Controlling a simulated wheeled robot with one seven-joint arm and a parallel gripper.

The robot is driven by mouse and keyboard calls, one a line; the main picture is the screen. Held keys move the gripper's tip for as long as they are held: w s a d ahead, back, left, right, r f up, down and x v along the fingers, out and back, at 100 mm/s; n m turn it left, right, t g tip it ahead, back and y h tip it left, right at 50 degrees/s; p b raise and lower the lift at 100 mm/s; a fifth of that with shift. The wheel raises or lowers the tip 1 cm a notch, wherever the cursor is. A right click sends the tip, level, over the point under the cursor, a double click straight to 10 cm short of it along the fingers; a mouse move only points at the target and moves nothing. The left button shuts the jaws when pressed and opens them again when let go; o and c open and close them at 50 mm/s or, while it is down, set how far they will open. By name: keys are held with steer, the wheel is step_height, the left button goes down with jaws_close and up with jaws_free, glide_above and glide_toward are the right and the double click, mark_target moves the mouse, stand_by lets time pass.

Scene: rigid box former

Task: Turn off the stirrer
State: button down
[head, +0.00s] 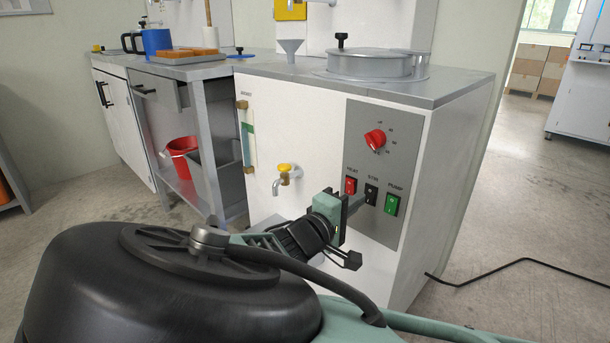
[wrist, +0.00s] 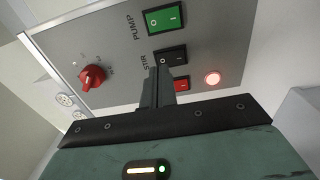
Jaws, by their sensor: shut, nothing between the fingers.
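The stirrer switch is the black rocker marked STIR (head: 371,194), in the middle of three on the grey panel. In the wrist view the STIR rocker (wrist: 172,57) shows its O end at the left, beside my fingertips; I cannot tell which way it is tilted. My gripper (head: 361,201) is shut and empty, its fingers pointing at the panel. In the wrist view the closed fingertips (wrist: 160,70) overlap the O end of the STIR rocker; whether they touch it is unclear. The fingers partly hide the rocker's near edge.
The green PUMP rocker (wrist: 165,19) and red HEAT rocker (wrist: 181,84) flank STIR closely. A red dial (head: 375,139) sits above the switches. A yellow-handled tap (head: 285,172) projects at left. A black cable (head: 500,266) lies on the floor.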

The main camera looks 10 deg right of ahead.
steer(key=r+p+v, duration=0.1)
steer(key=p+v, duration=0.2)
steer(key=v, duration=0.7)
steer(key=shift+a+r, duration=0.2)
steer(key=shift+s, duration=0.15)
